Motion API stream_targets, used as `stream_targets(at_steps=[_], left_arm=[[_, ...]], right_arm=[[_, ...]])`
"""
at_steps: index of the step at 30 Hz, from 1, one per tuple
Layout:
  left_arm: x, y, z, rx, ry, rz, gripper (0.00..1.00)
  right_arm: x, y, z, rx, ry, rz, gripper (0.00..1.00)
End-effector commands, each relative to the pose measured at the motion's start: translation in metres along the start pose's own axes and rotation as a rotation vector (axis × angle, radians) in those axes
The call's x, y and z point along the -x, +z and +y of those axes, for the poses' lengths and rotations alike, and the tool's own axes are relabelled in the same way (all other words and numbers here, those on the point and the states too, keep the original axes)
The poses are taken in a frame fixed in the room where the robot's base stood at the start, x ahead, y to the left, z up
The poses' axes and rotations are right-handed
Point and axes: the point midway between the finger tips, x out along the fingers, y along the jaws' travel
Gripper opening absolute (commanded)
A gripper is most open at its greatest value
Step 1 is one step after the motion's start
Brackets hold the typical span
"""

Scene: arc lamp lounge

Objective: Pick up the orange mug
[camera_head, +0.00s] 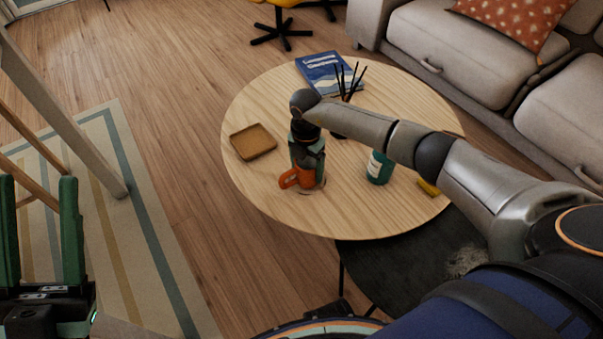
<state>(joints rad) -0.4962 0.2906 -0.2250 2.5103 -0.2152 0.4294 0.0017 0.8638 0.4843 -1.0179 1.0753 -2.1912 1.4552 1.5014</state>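The orange mug (304,181) stands near the left front part of the round wooden table (265,110), its handle toward the left. My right gripper (309,168) points down from above, right at the mug. Its green fingers overlap the mug's upper part and hide much of it. I cannot tell whether the fingers grip the mug or stand open around it. My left gripper (39,232) is at the lower left edge, far from the table, with its two green fingers wide apart and nothing between them.
A square tan tray (253,142) lies left of the mug. A blue book (325,72), dark sticks (347,80), a teal bottle (379,167) and a small yellow item (428,187) are also on the table. A dark stool (400,262) stands in front, a grey sofa (455,50) behind.

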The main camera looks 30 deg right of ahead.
Motion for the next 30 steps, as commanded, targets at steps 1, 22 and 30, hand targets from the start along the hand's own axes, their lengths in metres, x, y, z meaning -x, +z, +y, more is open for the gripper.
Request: stream_targets(at_steps=[1,22,30], left_arm=[[-0.0001,0.0,0.0001,0.0,0.0,0.0,0.5],[-0.0001,0.0001,0.0004,0.0,0.001,0.0,0.5],[-0.0028,-0.0024,-0.0009,-0.003,0.002,0.0,0.5]], right_arm=[[0.0002,0.0002,0.0001,0.0,0.001,0.0,0.71],[0.0012,0.0005,0.0008,0.0,0.003,-0.001,0.02],[0.0078,0.0005,0.0006,0.0,0.003,-0.001,0.02]])
